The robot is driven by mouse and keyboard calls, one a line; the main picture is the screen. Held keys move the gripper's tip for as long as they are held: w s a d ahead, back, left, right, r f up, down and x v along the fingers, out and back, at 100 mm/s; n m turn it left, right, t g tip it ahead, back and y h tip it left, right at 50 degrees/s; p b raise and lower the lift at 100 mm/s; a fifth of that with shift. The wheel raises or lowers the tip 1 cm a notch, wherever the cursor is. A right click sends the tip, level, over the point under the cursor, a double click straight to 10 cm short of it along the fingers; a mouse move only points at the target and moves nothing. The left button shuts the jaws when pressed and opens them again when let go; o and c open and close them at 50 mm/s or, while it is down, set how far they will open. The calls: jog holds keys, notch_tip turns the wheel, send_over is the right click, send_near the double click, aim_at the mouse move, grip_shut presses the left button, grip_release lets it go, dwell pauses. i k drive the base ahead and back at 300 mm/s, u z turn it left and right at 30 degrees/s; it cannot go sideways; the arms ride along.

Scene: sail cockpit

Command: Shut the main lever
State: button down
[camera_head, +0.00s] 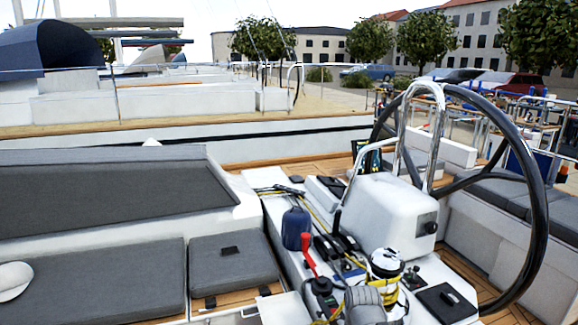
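The cockpit console (285,225) in the middle carries several levers and lines. Black levers (325,247) lie side by side near its centre, beside a yellow line. A lever with a red handle (308,252) stands up from a dark base, tilted to the left. I see no readable label, so I cannot tell which lever is the main one. The gripper is not in view.
A winch (384,275) wound with yellow line stands right of the levers. A dark blue bag or bottle (296,228) stands to their left. The white pedestal (385,212) and large black steering wheel (540,210) are right. Grey cushions (95,285) lie left.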

aim_at(337, 217)
jog(key=u, duration=1.15)
jog(key=i, duration=1.9)
jog(key=z, duration=0.2)
